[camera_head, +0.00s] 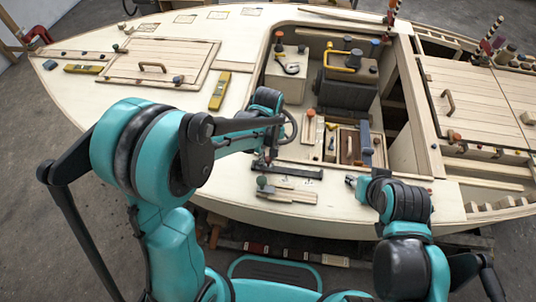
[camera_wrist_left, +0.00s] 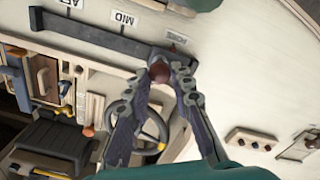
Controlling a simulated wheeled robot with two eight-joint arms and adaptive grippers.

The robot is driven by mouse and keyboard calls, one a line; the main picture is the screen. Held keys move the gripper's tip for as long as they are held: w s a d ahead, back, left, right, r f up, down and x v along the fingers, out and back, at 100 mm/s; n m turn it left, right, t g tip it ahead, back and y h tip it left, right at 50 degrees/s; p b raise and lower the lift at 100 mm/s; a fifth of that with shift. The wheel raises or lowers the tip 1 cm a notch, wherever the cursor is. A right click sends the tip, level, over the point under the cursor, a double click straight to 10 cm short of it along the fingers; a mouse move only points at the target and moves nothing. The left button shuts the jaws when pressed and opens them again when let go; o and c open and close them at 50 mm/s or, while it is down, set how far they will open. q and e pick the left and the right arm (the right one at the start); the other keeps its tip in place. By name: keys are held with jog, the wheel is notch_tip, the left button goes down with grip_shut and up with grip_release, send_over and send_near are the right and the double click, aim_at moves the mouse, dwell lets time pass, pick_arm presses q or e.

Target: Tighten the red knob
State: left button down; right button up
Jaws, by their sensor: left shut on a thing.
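A dark red knob (camera_wrist_left: 159,71) sits at the end of a dark rail (camera_wrist_left: 95,38) in the left wrist view, near a small label. My left gripper (camera_wrist_left: 163,70) has its fingertips closed around the knob's sides. In the head view the left gripper (camera_head: 262,160) is small and dark at the left end of the rail (camera_head: 295,172), and the red knob cannot be made out there. My right gripper (camera_head: 353,182) is over the deck right of the rail; its finger opening is too small to judge.
A black steering wheel (camera_head: 289,128) is close beside my left wrist. An open cockpit with a dark box (camera_head: 345,92) and a yellow handle (camera_head: 338,68) lies beyond. A wooden block with a green knob (camera_head: 262,183) is in front of the rail. Yellow levels (camera_head: 219,91) lie on the left deck.

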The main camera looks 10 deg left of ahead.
aim_at(269, 158)
pick_arm(q)
jog(key=m, duration=0.5)
jog(key=shift+m, duration=0.3)
jog(key=m, duration=0.9)
jog(key=shift+d, duration=0.1)
jog(key=shift+m, duration=2.3)
jog(key=c, duration=1.3)
grip_release()
notch_tip(269, 158, up, 12)
jog(key=shift+r, duration=0.1)
